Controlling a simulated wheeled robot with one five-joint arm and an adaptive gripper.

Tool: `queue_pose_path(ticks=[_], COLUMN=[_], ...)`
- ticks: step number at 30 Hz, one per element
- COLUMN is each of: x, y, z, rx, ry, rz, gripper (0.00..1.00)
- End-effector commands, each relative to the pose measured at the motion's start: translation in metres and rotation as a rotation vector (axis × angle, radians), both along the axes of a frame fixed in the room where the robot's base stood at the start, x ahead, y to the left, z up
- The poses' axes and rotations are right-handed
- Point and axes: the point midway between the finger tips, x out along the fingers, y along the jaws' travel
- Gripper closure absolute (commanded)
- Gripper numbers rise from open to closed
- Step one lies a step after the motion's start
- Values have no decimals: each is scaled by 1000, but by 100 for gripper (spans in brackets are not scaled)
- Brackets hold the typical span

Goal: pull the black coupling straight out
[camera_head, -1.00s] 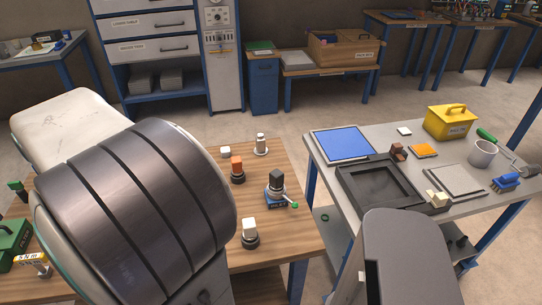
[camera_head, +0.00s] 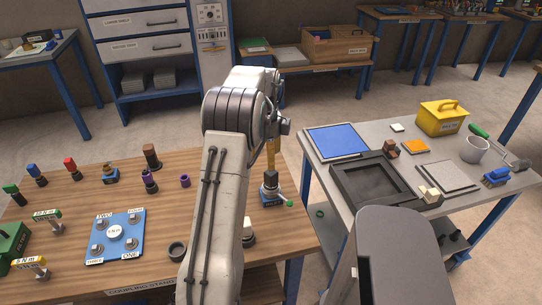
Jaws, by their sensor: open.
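A black coupling (camera_head: 271,177) stands upright on a blue-and-grey stand with a small green knob (camera_head: 289,203), near the right edge of the wooden table. My arm rises in front of the table and bends over at its top. My gripper (camera_head: 272,158) hangs down from the arm's end, just behind and above the black coupling in the picture. Only a narrow yellowish part of it shows, and it is open with nothing seen in it. I cannot tell whether it touches the coupling.
The wooden table (camera_head: 60,205) also bears a blue plate (camera_head: 116,236) with several knobs, red, brown and purple couplings, and a dark ring (camera_head: 177,250). To the right, a grey table holds a black tray (camera_head: 405,200) and a yellow box (camera_head: 441,118). A gap separates the tables.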

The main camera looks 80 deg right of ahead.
Motion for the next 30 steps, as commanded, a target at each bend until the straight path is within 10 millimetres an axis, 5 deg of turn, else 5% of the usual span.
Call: queue_pose_path(ticks=[5, 19, 30], x=[-15, -15, -15], y=[-3, -3, -4], z=[-12, -63, -79], rx=[9, 9, 5], ry=[0, 0, 0], rz=[-69, -70, -70], gripper=[36, 36, 36])
